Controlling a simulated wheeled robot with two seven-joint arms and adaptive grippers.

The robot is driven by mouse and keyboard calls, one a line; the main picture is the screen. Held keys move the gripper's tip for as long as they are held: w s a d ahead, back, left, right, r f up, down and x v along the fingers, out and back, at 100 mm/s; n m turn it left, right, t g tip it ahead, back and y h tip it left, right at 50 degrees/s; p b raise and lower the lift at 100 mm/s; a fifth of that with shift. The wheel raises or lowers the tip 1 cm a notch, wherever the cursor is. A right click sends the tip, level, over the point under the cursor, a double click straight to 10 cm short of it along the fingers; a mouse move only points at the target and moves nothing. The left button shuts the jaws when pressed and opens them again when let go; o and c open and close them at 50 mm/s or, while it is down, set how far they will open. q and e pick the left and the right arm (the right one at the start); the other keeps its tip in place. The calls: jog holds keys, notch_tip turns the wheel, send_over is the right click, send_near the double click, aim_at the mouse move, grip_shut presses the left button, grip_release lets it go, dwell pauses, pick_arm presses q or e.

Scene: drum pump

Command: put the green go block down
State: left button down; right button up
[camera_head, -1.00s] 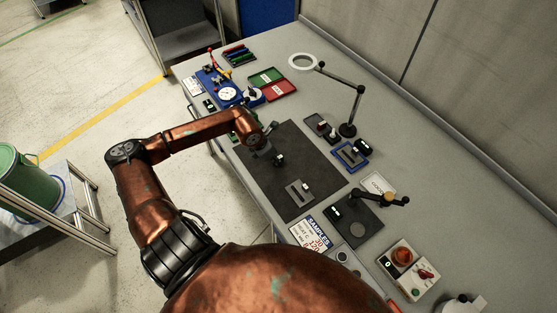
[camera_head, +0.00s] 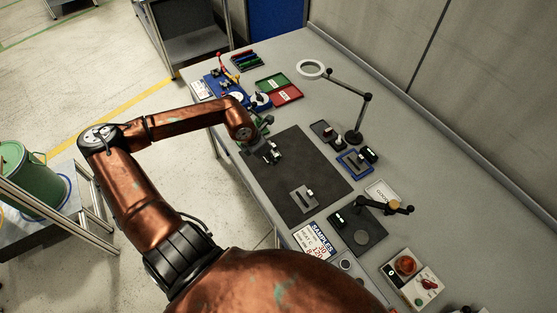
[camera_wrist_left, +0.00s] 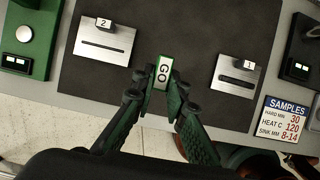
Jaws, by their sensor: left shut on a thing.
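In the left wrist view my left gripper (camera_wrist_left: 162,88) is shut on the green go block (camera_wrist_left: 164,72), which shows a white face lettered GO. The block is held between the fingertips, over the near edge of the dark mat (camera_wrist_left: 180,30). A slotted metal plate marked 2 (camera_wrist_left: 103,47) lies to its left and a slotted plate marked 1 (camera_wrist_left: 235,78) to its right. Plate 1 also shows in the head view (camera_head: 304,199). The block's height above the mat is hard to tell. My right gripper is in neither view.
A green box with a round button (camera_wrist_left: 27,38) stands left of the mat. A SAMPLES card (camera_wrist_left: 286,120) lies to the right. Green and red trays (camera_head: 278,88) and a ring lamp (camera_head: 311,69) stand further back. The mat between the plates is bare.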

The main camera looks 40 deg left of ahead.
pick_arm(q)
jog(key=s+a+r+p, duration=0.2)
jog(key=s+r+p, duration=0.2)
jog(key=s, duration=0.5)
jog(key=shift+s+r, duration=0.15)
jog(key=shift+r, duration=0.25)
